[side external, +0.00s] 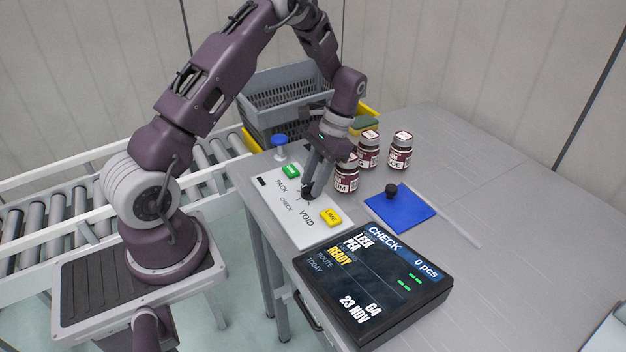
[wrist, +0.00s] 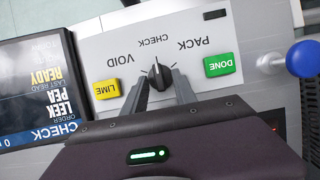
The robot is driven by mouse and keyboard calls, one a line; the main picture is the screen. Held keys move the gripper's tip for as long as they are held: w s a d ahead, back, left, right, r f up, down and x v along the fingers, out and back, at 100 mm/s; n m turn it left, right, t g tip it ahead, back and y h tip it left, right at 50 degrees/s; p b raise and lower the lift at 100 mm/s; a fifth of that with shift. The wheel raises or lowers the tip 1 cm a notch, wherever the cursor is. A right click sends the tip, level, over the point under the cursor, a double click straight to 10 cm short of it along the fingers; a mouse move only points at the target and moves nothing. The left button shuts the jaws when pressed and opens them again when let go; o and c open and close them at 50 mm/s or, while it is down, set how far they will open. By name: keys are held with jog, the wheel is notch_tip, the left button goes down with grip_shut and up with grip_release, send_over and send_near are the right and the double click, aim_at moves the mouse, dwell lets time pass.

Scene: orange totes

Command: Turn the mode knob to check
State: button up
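The black mode knob (wrist: 158,76) sits on a white panel (wrist: 205,22) marked VOID, CHECK and PACK. Its pointer faces the CHECK label in the wrist view. The display (side external: 372,283) has CHECK as its header. My gripper (wrist: 159,82) is down at the knob, with one finger on each side of it. I cannot tell whether the fingers press on the knob or stand just clear. In the side view my gripper (side external: 308,190) mostly hides the knob.
A green DONE button (wrist: 219,65) and a yellow LIME button (wrist: 106,90) flank the knob. A blue-topped post (side external: 279,141), several labelled jars (side external: 369,149) and a blue pad (side external: 400,212) with a black knob-like handle (side external: 391,190) stand nearby. The table's right side is clear.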

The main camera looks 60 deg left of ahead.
jog(key=v, duration=0.7)
dwell(0.3)
jog(key=s+d+r+t, duration=0.2)
jog(key=s+d+r, duration=0.15)
jog(key=r, duration=0.45)
jog(key=s+d+r+t, duration=0.3)
jog(key=d+r, duration=0.2)
jog(key=r, duration=0.2)
jog(key=s+d+r+t, duration=0.1)
jog(key=s+d+t, duration=0.1)
jog(key=s, duration=0.5)
jog(key=s+d+r+t, duration=0.2)
jog(key=s+d, duration=0.3)
jog(key=s, duration=0.3)
jog(key=shift+t, duration=0.5)
